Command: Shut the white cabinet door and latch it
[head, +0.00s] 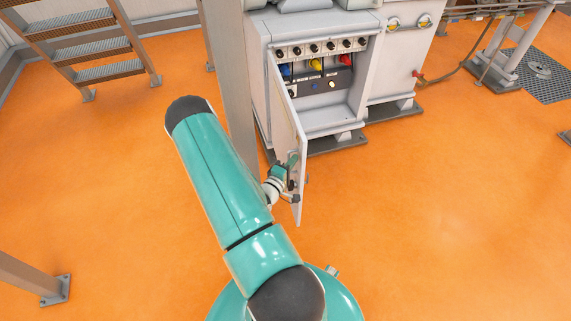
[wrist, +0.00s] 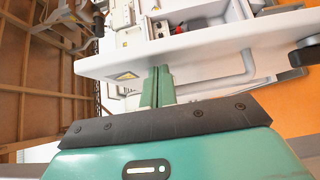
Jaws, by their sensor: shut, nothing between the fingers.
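The white cabinet (head: 376,60) stands at the top middle of the head view. Its door (head: 287,118) is swung wide open toward me and seen nearly edge-on. Small dark fittings (head: 292,185) sit near the door's free end. My gripper (head: 293,159) is shut and empty at the door's left face, near that free end. In the wrist view my closed green fingers (wrist: 157,86) overlap the white door panel (wrist: 215,52); I cannot tell whether they touch it. A dark round knob (wrist: 305,55) shows at the right of that view.
A grey post (head: 231,80) stands just left of the cabinet, close to my arm. Metal steps (head: 95,48) are at the upper left, and a post foot (head: 55,290) is at the lower left. The orange floor right of the door is clear.

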